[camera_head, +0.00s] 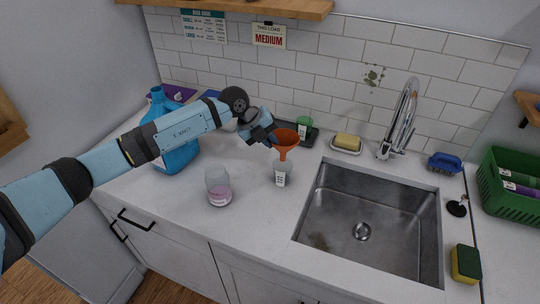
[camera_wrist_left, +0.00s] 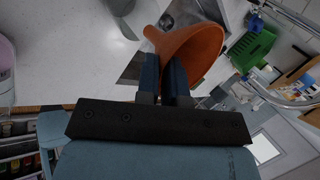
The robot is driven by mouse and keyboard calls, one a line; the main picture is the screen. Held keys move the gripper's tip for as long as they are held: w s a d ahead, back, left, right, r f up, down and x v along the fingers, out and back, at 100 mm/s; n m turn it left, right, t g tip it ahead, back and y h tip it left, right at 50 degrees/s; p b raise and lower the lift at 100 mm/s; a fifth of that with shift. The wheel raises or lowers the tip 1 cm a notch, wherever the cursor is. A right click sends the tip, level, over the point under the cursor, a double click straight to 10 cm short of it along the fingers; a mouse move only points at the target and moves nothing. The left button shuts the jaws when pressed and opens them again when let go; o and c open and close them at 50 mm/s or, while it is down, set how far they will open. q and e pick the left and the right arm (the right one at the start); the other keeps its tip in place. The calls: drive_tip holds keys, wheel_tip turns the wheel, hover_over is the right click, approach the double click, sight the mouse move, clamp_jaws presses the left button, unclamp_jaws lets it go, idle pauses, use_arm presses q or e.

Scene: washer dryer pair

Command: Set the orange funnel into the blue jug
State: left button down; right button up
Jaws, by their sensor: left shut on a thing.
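The orange funnel (camera_head: 286,139) is held by its rim in my left gripper (camera_head: 271,139), wide mouth up and spout down. It fills the upper middle of the left wrist view (camera_wrist_left: 195,48), with the finger pads (camera_wrist_left: 164,72) closed on its edge. In the head view, the spout overlaps the top of a small labelled clear jar (camera_head: 281,176); I cannot tell whether it is inside or above it. The blue jug (camera_head: 177,155) stands upright at the left of the counter, partly hidden behind my left arm. My right gripper is not in view.
A clear cup with pink liquid (camera_head: 218,191) stands at the front of the counter. The steel sink (camera_head: 375,205) and faucet (camera_head: 402,115) lie to the right.

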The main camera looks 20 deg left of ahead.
use_arm(q)
wheel_tip(320, 180, up, 12)
drive_tip(key=b, duration=0.2)
drive_tip(key=s+a+r+n+t+y+p, duration=0.1)
drive_tip(key=a+r, duration=0.3)
drive_tip(key=a, duration=0.8)
drive_tip(key=s+a+r+n+t+y+p, duration=0.1)
drive_tip(key=a+r, duration=0.4)
drive_tip(key=a, duration=0.7)
drive_tip(key=s+a+r+n+t+y+p, duration=0.1)
drive_tip(key=s+a+r+n+p, duration=0.2)
drive_tip(key=a, duration=1)
drive_tip(key=shift+r+n+p, duration=0.4)
drive_tip(key=shift+r+p, duration=0.4)
drive_tip(key=shift+p, duration=0.2)
wheel_tip(320, 180, down, 6)
drive_tip(key=b, duration=0.3)
drive_tip(key=shift+f, duration=0.1)
